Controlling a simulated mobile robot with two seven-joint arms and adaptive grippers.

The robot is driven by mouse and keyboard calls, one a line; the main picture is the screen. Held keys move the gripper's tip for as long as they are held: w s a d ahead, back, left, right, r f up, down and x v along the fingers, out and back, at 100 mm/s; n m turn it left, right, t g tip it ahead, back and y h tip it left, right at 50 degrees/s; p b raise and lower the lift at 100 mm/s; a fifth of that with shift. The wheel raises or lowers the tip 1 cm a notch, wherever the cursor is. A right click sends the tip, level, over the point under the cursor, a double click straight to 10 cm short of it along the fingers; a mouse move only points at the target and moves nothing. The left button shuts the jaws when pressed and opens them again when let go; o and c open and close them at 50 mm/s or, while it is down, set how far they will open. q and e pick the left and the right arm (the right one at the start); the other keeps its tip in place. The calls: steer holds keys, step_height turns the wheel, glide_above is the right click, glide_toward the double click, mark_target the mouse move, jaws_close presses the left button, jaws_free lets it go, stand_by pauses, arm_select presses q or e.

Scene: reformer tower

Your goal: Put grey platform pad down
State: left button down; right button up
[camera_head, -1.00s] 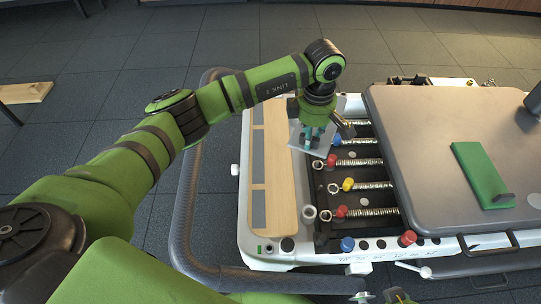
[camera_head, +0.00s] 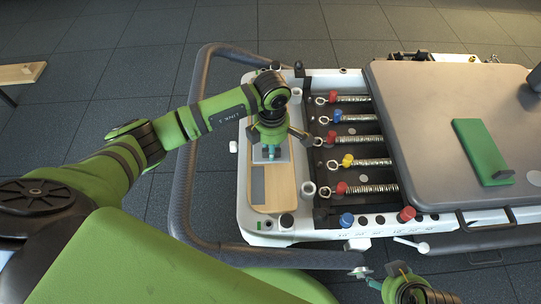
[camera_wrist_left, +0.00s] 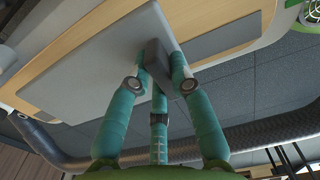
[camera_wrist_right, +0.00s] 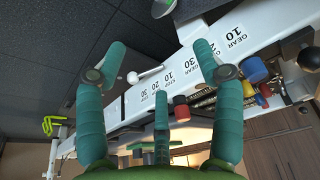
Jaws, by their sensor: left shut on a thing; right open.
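The grey platform pad is a flat grey plate (camera_wrist_left: 100,70) with a dark block-like handle (camera_wrist_left: 157,62) in the left wrist view. My left gripper (camera_wrist_left: 162,68) is shut on that handle. In the head view this gripper (camera_head: 271,152) is over the wooden-topped platform (camera_head: 284,194) at the machine's left end, and the pad (camera_head: 284,150) shows partly beneath it. I cannot tell whether the pad touches the wood. A darker grey strip (camera_head: 258,187) shows on the wood. My right gripper (camera_wrist_right: 160,60) is open and empty by the machine's near side; it also shows in the head view (camera_head: 385,276).
Springs (camera_head: 365,162) with coloured knobs lie right of the platform. Beyond them is the big grey carriage (camera_head: 430,120) with a green pad (camera_head: 480,148). A dark curved rail (camera_head: 183,190) runs around the machine's left end.

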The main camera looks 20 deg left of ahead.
arm_select(q)
steer(key=shift+s+a+f, duration=0.15)
steer(key=shift+f, duration=0.15)
step_height(320, 180, down, 3)
steer(key=shift+f+b, duration=0.15)
steer(key=shift+b, duration=0.45)
steer(key=shift+f, duration=0.15)
arm_select(e)
steer(key=r, duration=0.1)
steer(key=w+t, duration=0.1)
steer(key=r, duration=0.1)
steer(key=shift+w+a+r, duration=0.15)
steer(key=shift+a+r, duration=0.1)
steer(key=shift+r, duration=0.1)
arm_select(q)
steer(key=shift+f, duration=0.1)
steer(key=c, duration=1.1)
jaws_free()
arm_select(e)
steer(key=shift+w+a+r+t, duration=0.2)
steer(key=shift+w+a+t, duration=0.1)
steer(key=shift+w+t, duration=0.35)
steer(key=shift+w, duration=0.1)
